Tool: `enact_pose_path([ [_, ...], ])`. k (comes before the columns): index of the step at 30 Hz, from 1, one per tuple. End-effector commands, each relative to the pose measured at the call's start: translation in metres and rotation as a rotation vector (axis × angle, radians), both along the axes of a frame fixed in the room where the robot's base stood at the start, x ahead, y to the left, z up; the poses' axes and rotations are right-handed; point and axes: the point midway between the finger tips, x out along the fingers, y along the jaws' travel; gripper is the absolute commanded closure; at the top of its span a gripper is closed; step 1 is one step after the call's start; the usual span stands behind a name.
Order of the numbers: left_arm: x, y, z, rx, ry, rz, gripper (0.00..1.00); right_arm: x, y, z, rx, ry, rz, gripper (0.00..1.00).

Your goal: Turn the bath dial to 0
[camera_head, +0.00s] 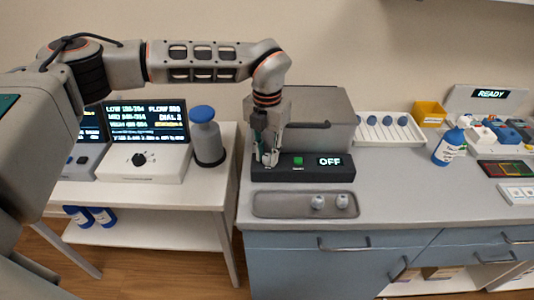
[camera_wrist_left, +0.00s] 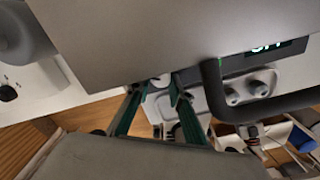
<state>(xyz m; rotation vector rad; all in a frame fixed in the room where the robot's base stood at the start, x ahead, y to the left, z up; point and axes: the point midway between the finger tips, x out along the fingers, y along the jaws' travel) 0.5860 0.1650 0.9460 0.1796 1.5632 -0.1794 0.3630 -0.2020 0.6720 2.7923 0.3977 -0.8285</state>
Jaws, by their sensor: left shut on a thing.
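The bath (camera_head: 320,125) is a grey box with a closed lid and a black handle. Its dark front panel (camera_head: 325,173) carries a green button (camera_head: 298,161) and a display reading OFF (camera_head: 330,161). My left gripper (camera_head: 268,158) reaches down to the left end of this panel, with its jaws shut on the bath dial. The fingers mostly hide the dial, so its setting cannot be read. In the left wrist view, the green fingers of my left gripper (camera_wrist_left: 160,90) close around a small pale round part, likely the dial (camera_wrist_left: 160,80). My right gripper is not in view.
A grey tray (camera_head: 280,204) with two small pale pieces lies before the bath. Left, another table holds a device with a black knob (camera_head: 138,159) and a blue-capped bottle (camera_head: 207,138). A white rack (camera_head: 390,132) and blue-capped bottle (camera_head: 449,147) stand right.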

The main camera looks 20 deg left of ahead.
Motion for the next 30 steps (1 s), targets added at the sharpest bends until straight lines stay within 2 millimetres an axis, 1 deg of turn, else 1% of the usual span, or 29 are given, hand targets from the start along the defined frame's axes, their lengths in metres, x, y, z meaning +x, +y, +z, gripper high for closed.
enact_pose_path([
  [1, 0.0, 0.0, 0.0, 0.0, 0.0, 0.002, 0.77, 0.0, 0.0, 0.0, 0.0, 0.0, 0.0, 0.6],
  [3, 0.0, 0.0, 0.0, 0.0, 0.0, 0.002, 0.62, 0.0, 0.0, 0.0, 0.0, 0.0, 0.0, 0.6],
  [12, 0.0, 0.0, 0.001, 0.0, 0.0, 0.001, 0.62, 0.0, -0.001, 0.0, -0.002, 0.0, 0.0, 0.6],
  [16, 0.001, 0.0, 0.007, 0.0, -0.002, 0.001, 0.62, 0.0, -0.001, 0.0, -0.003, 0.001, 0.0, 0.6],
  [20, 0.001, 0.0, 0.025, -0.001, -0.004, 0.001, 0.62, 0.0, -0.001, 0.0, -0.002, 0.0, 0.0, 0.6],
  [27, 0.001, 0.0, 0.074, 0.0, -0.004, 0.001, 0.62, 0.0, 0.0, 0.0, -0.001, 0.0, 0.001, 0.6],
  [30, 0.001, 0.0, 0.092, 0.0, -0.003, 0.002, 0.62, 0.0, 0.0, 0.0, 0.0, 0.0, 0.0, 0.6],
])
